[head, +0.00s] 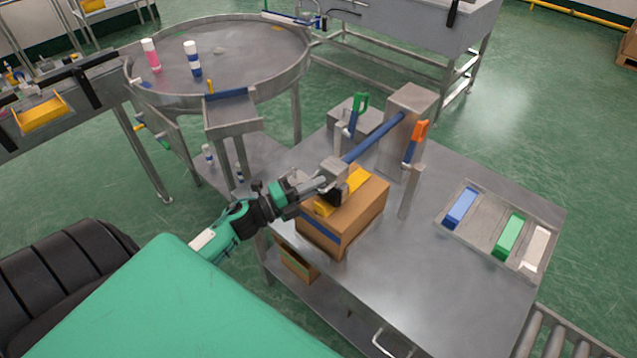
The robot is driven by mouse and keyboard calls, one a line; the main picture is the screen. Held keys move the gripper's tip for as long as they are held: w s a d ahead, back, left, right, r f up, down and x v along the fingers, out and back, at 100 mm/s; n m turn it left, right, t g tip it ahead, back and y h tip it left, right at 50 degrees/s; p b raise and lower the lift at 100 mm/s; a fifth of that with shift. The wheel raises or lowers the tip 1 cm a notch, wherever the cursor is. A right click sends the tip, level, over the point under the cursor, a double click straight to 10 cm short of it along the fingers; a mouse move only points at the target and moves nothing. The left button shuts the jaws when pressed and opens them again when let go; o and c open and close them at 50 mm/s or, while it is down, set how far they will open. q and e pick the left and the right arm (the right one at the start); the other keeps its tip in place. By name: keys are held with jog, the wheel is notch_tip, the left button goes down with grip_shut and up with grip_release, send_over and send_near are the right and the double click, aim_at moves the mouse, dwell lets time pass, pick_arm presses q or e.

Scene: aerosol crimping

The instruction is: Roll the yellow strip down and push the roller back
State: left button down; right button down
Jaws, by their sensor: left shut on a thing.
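A brown cardboard box (350,228) stands on the grey metal table. The yellow strip (356,181) lies along its top and is partly covered by my gripper and the roller head. My left gripper (326,187) is at this head, over the box top, and is shut on the roller. The exact contact between fingers and roller is too small to see clearly. My right gripper is out of view.
Green and orange handles (419,131) stand by the grey post (411,105). A tray (481,250) with blue, green and white blocks lies on the right. A round table (233,58) with cans stands behind left. The table front is clear.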

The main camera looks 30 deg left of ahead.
pick_arm(q)
jog(key=c, duration=1.5)
grip_release()
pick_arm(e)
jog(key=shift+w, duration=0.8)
